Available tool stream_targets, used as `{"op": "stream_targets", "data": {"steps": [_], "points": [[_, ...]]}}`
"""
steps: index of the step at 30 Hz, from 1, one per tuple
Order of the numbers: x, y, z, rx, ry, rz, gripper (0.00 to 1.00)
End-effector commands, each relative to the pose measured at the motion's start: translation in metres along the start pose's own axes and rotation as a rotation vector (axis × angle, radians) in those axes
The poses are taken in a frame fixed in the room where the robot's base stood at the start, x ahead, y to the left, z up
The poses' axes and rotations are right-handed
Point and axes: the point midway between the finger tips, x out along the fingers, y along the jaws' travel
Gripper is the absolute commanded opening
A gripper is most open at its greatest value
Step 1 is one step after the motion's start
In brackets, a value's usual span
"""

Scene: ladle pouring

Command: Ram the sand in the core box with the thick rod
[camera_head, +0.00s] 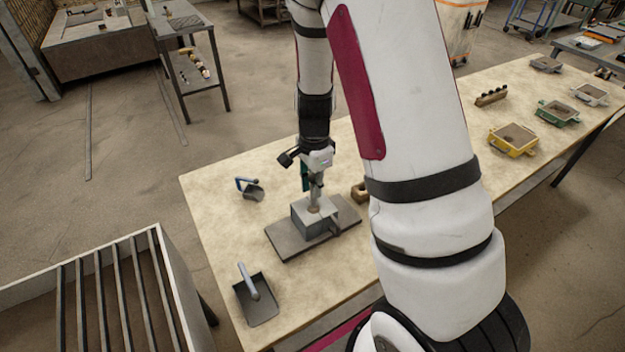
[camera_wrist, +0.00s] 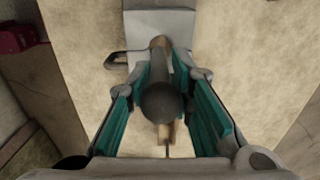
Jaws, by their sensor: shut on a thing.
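The core box (camera_head: 312,222) is a grey metal block standing on a dark grey board (camera_head: 283,241) on the table. My gripper (camera_head: 314,183) is above the box, pointing down. It is shut on the thick rod, whose dark rounded end shows between the green finger pads in the wrist view (camera_wrist: 162,102). In the head view the rod's lower part (camera_head: 314,200) reaches down to the box's top opening. I cannot tell how deep it sits, and the sand is mostly hidden.
A small scoop (camera_head: 254,192) lies left of the board, and a flat shovel (camera_head: 257,299) lies in front. A wooden piece (camera_head: 358,191) is partly hidden by my arm. Yellow (camera_head: 513,140) and green (camera_head: 558,113) boxes stand at the right. A slatted bin (camera_head: 140,290) stands front left.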

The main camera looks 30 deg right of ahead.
Motion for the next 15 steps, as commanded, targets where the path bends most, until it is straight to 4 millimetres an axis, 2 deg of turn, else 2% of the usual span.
{"op": "stream_targets", "data": {"steps": [9,15], "points": [[0.021,-0.001,-0.001,0.002,0.000,0.000,0.00],[0.017,0.000,0.000,0.000,0.001,-0.002,0.00]]}}
